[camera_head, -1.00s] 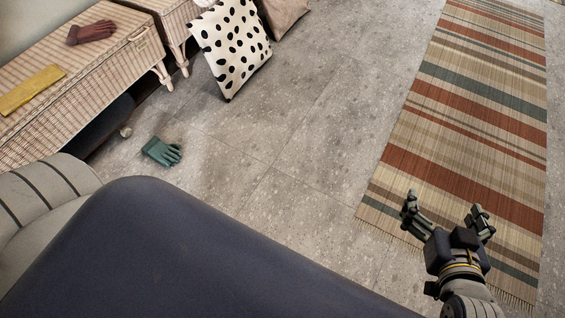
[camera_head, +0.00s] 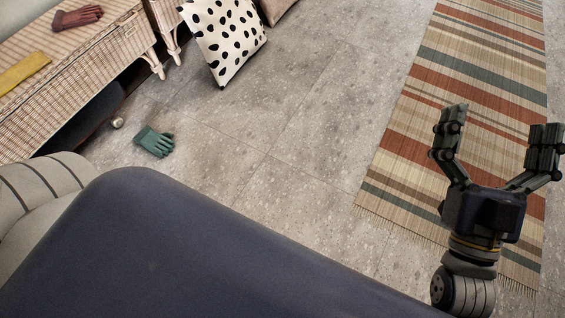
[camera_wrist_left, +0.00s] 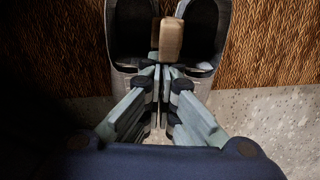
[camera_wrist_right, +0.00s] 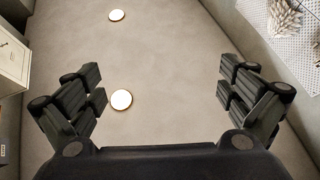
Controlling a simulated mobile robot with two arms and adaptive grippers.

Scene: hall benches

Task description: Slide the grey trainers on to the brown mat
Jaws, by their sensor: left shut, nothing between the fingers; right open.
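The grey trainers show only in the left wrist view, side by side with their dark openings up: the left one (camera_wrist_left: 124,76) and the right one (camera_wrist_left: 198,85). They lie mostly over the brown mat (camera_wrist_left: 65,50), heels towards me at its near edge. My right gripper (camera_head: 500,128) is open and empty, raised above the striped rug, and also shows in the right wrist view (camera_wrist_right: 163,85).
A tan block-like thing (camera_wrist_left: 171,40) is between the trainers in the left wrist view. A striped rug (camera_head: 420,110) covers the right floor. A green glove (camera_head: 154,141) and a small ball (camera_head: 118,123) lie near the wicker bench (camera_head: 95,60). A spotted cushion (camera_head: 222,40) stands beyond. The middle floor is clear.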

